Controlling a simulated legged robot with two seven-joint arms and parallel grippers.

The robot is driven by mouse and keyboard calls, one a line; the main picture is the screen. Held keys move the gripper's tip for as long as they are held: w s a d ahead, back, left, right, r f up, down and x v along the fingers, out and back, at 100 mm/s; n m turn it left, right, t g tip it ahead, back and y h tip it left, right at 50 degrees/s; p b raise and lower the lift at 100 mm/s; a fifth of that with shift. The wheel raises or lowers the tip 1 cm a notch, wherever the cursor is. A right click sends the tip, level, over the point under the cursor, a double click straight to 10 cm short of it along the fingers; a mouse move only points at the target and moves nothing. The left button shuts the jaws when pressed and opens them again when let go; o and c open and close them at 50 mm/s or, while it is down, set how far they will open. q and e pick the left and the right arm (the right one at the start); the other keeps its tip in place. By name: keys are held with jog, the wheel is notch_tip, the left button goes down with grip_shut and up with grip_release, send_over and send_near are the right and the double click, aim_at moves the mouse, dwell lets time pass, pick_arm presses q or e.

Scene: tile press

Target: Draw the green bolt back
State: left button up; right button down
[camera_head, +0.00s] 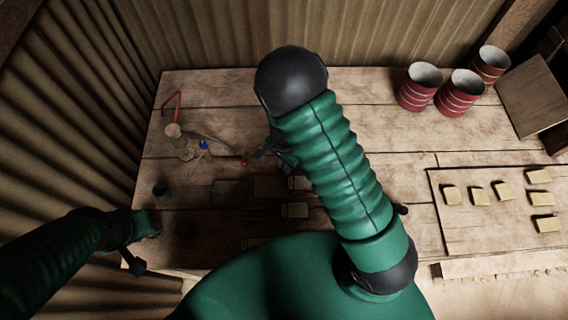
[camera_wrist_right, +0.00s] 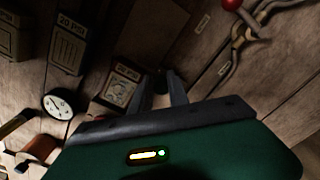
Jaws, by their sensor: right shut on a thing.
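I cannot pick out the green bolt in either view. My right gripper (camera_wrist_right: 163,92) is low over the table in the right wrist view, its two grey fingers closed around a small dark piece whose colour is too dim to tell. In the head view my right gripper (camera_head: 268,150) is mostly hidden by my own green arm. A tile marked "20 PSI" (camera_wrist_right: 120,86) lies just left of the fingers. My left gripper (camera_head: 137,232) is at the table's left front edge in the head view; its fingers are not clear.
A round gauge (camera_wrist_right: 58,105) and a pliers-like tool (camera_wrist_right: 238,48) lie near the right gripper. Red tins (camera_head: 418,88) stand back right. Several pale tiles (camera_head: 479,195) lie on a board at right. A red bent rod (camera_head: 177,103) stands at left. The table's back middle is clear.

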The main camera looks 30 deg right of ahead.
jog(key=shift+s+d, duration=0.1)
jog(key=shift+d, duration=0.25)
